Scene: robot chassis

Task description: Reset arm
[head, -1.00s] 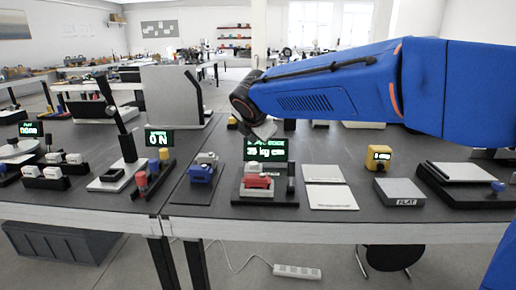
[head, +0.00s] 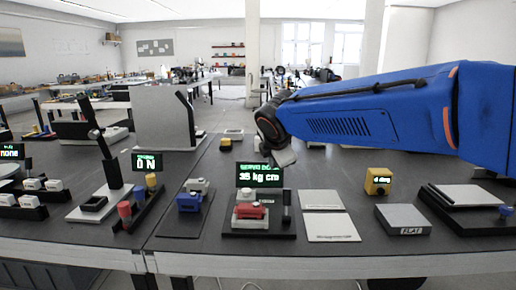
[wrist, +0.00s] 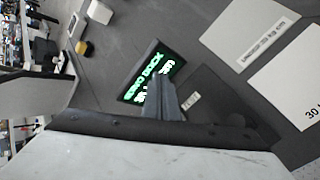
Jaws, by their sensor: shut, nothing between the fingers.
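My blue arm (head: 370,112) reaches in from the right in the head view. My gripper (head: 284,155) hangs at its left end, in front of and above the workbench, just above the green-lit "35 kg cm" display (head: 260,176). In the wrist view the grey gripper fingers (wrist: 165,98) are together with nothing between them. They overlap the display (wrist: 148,78) in that picture. A red block (head: 250,211) sits on a black-based stand below the display. I cannot tell the exact gap between gripper and display.
White plates (head: 325,212) lie right of the display. A yellow box (head: 378,181) and a grey block marked FLAT (head: 402,219) are further right. A tall grey panel (head: 165,110) and a black lever (head: 103,145) stand at left. Dark bench surface between items is clear.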

